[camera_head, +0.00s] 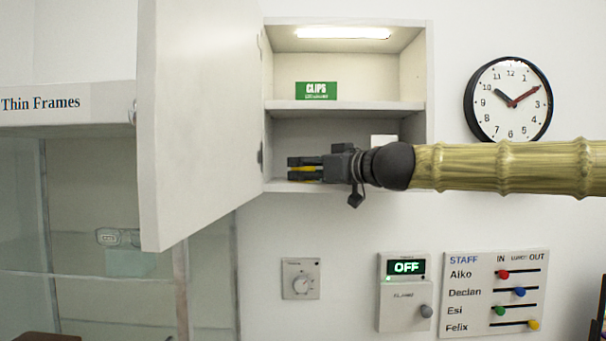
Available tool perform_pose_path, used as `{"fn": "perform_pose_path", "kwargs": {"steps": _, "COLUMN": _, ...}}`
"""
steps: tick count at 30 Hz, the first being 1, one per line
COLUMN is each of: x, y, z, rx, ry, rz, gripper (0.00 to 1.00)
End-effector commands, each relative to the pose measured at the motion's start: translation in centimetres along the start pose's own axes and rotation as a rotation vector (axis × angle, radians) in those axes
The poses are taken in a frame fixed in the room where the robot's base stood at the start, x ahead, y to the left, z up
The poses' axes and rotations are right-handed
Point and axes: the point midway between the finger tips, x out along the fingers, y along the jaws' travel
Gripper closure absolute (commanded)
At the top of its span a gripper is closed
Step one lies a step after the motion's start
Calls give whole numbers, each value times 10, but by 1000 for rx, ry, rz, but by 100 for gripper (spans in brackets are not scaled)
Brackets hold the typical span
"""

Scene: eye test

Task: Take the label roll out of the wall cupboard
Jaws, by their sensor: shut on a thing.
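The wall cupboard (430,65) hangs open, with its door (195,120) swung out to the left. My gripper (292,169) reaches in from the right, in front of the lower compartment, with its fingers pointing left. It is shut on a small yellow thing (304,168), of which only a strip shows between the dark fingers. I cannot tell from this view whether that is the label roll. A small white thing (384,140) shows in the lower compartment behind my gripper, partly hidden by it.
A green CLIPS box or card (316,91) stands on the upper shelf (345,107). The door's inner side is close left of my fingertips. Below are a dial (300,278), an OFF display unit (404,290) and a staff board (490,295). A clock (508,100) hangs right.

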Motion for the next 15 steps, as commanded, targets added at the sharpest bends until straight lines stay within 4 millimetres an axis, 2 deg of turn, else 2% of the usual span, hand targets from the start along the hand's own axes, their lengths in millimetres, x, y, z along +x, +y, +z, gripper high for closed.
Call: {"fn": "perform_pose_path", "kwargs": {"steps": 15, "x": -6, "y": 0, "z": -6, "rx": -3, "ry": 2, "rz": 0, "gripper": 76}}
